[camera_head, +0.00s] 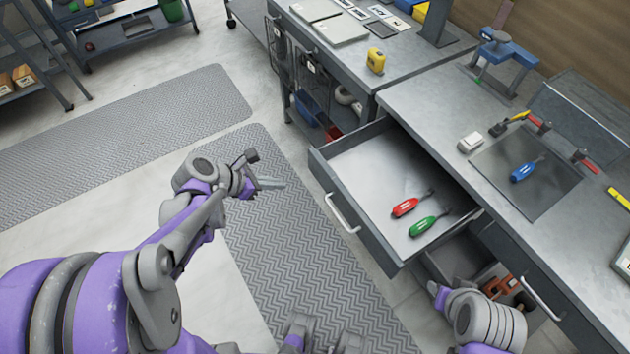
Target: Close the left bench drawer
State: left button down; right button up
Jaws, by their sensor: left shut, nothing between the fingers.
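The left bench drawer (374,240) is pulled well out of the grey workbench (430,95), its front panel and bar handle (342,213) facing the aisle. A red screwdriver (405,207) and a green screwdriver (424,225) lie inside it. My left gripper (268,183) is shut and empty, above the floor mat to the left of the drawer front, apart from the handle. My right gripper (438,291) shows only partly, low beside the drawer's near right corner. Its fingers are too small to judge.
A second drawer with a bar handle (541,298) sits closed to the right. On the bench top are a blue vise (508,50), a blue-handled screwdriver (525,170) and hammers. Another bench (400,60) stands behind. The ribbed mat (290,240) in front of the drawer is clear.

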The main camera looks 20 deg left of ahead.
pick_arm(q)
jog(key=b, duration=0.1)
send_near(322, 180)
notch_tip(322, 180, down, 4)
jog(key=shift+w+d, duration=1.4)
jog(key=shift+w, duration=0.1)
jog(key=w+d+b, duration=0.1)
jog(key=w+d, duration=0.4)
jog(key=w, duration=0.2)
jog(key=w+d+b, duration=0.1)
jog(key=w+d, duration=0.5)
jog(key=w, duration=0.2)
jog(key=w+d, duration=0.6)
jog(key=w, duration=0.1)
jog(key=shift+w+d+b, duration=0.15)
jog(key=shift+d+b, duration=0.05)
jog(key=shift+b, duration=0.2)
jog(key=shift+w+d, duration=0.25)
jog(key=shift+w, duration=0.05)
jog(key=shift+r, duration=0.15)
